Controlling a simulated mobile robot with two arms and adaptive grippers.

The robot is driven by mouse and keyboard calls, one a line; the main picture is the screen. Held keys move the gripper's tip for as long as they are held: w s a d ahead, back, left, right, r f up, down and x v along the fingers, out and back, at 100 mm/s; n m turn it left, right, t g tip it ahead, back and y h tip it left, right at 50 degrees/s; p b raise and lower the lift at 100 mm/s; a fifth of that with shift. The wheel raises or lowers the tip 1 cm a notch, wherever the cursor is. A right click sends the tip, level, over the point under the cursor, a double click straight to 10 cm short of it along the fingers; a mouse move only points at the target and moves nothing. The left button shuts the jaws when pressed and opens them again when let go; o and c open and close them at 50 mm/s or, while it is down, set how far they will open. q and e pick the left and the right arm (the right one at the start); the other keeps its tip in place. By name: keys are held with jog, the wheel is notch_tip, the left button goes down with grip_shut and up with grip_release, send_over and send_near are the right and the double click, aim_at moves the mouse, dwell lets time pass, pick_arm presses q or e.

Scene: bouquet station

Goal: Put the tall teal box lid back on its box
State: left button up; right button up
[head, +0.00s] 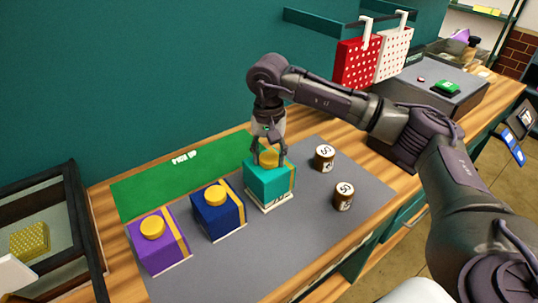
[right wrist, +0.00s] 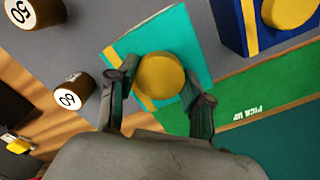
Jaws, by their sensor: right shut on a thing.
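The tall teal lid (head: 270,181) has a yellow knob (head: 269,157) and a gold stripe. My right gripper (head: 269,161) points down from above and is shut on that knob. In the right wrist view the two fingers stand on either side of the knob (right wrist: 160,75), over the teal top (right wrist: 185,40). A white strip, the low part of the box (head: 271,203), shows beneath the lid. More white shows there than under the neighbouring lids. Whether the lid touches its box is hidden. My left gripper is not in view.
A blue box (head: 219,214) and a purple box (head: 158,246) with yellow knobs stand to the left on the grey mat (head: 225,265). Two brown cans (head: 325,158) (head: 344,195) stand close on the right. A green pick-up strip (head: 150,192) lies behind.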

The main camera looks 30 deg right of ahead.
jog(key=shift+f+b, duration=0.85)
dwell(0.7)
dwell(0.4)
jog(key=o, duration=1.2)
jog(key=shift+r, duration=0.15)
jog(key=shift+r+p, duration=2.35)
jog(key=shift+r, duration=1.6)
jog(key=shift+f, duration=0.1)
